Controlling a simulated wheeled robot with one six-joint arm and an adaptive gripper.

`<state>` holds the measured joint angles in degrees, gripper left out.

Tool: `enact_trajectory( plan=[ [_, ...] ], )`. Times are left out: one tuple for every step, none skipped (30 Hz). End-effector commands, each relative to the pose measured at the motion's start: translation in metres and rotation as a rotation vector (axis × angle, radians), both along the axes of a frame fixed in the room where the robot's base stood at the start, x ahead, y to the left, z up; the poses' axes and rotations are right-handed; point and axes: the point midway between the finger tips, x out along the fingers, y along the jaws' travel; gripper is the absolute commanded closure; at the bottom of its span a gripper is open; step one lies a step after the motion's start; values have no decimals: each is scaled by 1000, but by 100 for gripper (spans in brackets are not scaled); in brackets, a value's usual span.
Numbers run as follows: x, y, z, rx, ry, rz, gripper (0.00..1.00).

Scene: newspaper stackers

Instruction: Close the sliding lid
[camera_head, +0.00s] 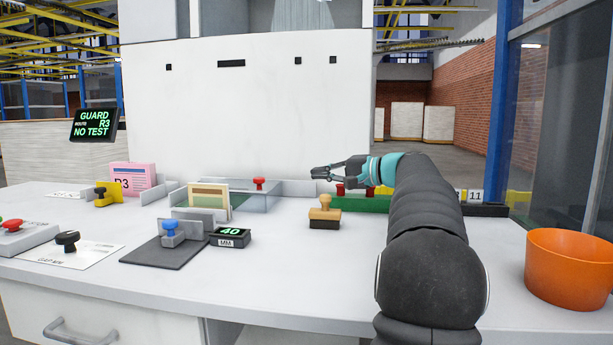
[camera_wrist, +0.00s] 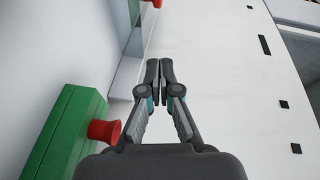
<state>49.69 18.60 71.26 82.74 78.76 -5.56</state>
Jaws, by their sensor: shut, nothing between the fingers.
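A clear, glassy lid or cover (camera_head: 275,188) lies low on the table, left of my gripper, with a red knob (camera_head: 259,183) on top. I take it for the sliding lid; how far it stands open I cannot tell. Its red knob (camera_wrist: 157,3) also shows at the top edge of the wrist view, beyond my fingertips. My gripper (camera_head: 318,173) is shut and empty, pointing left above the table, to the right of that knob and apart from it. In the wrist view its fingertips (camera_wrist: 160,68) meet with nothing between them.
A green block (camera_head: 355,203) with red knobs sits below my gripper; it also shows in the wrist view (camera_wrist: 68,128). A wooden stamp (camera_head: 325,211) stands in front. Cards, stamps and a small display (camera_head: 230,237) fill the left. An orange bin (camera_head: 568,272) stands right.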

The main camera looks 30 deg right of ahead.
Motion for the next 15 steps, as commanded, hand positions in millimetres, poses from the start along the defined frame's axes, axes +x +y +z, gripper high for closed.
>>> enact_trajectory(
  plan=[
    [-4, -3, 0, 0, 0, -1, 100],
    [-5, -4, 1, 0, 0, -1, 100],
    [-7, -5, 2, 1, 0, -2, 100],
    [-8, -6, 3, 1, 1, -2, 100],
    [-8, -8, 4, 4, 3, -4, 100],
    [-8, -12, 7, 6, 6, -7, 100],
    [-8, -15, 9, 11, 14, -4, 100],
    [-9, -15, 7, 37, 30, -2, 100],
    [-9, -15, 6, 78, 56, -2, 100],
    [-10, -14, 6, 113, 78, -2, 100],
    [-10, -14, 6, 152, 103, -3, 100],
    [-11, -14, 7, 210, 140, -4, 100],
    [-11, -14, 7, 257, 170, -6, 100],
    [-12, -13, 6, 304, 202, -7, 100],
    [-13, -13, 7, 368, 244, -9, 100]
  ],
)
